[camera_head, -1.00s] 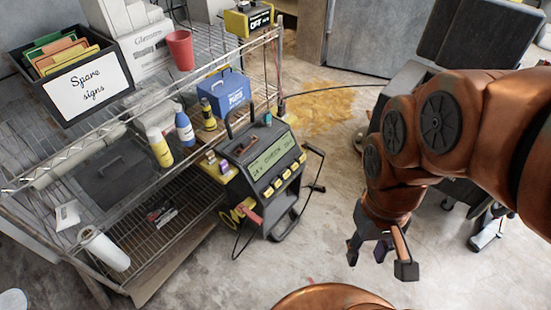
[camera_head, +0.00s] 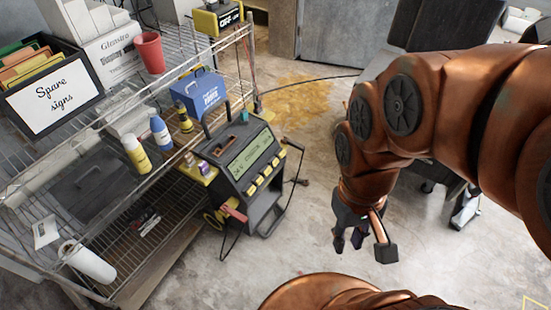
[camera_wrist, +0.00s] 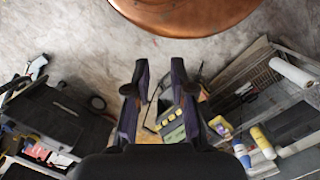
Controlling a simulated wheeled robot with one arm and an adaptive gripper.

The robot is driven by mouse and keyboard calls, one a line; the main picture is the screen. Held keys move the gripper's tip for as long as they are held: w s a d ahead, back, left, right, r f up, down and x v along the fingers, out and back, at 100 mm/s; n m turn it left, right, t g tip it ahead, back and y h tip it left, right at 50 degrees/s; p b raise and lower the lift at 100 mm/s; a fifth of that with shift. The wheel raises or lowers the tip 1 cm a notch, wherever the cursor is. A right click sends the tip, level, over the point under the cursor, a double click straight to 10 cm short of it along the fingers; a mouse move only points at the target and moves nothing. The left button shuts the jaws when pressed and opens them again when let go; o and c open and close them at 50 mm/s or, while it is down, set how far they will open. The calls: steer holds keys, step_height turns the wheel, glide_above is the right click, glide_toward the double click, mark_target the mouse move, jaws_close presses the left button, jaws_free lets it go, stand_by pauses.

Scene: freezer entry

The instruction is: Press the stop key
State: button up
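A dark grey and black machine (camera_head: 229,151) stands by the shelf. I cannot read which key is stop. In the wrist view the yellow keys (camera_wrist: 171,115) appear beyond and between my fingers, partly hidden by the right one. My gripper (camera_head: 348,241) hangs to the right of the machine, apart from it. In the wrist view my gripper's two dark fingers (camera_wrist: 159,78) are spread with nothing between them.
A wire shelf (camera_head: 160,190) on the left holds bottles, a red cup (camera_head: 149,52), a blue box (camera_head: 198,92) and a bin of spare signs (camera_head: 52,92). A handle and cable stick out beside the machine. Bare floor (camera_head: 310,190) lies between it and my gripper.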

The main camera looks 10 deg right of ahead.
jaws_close()
stand_by(1.1)
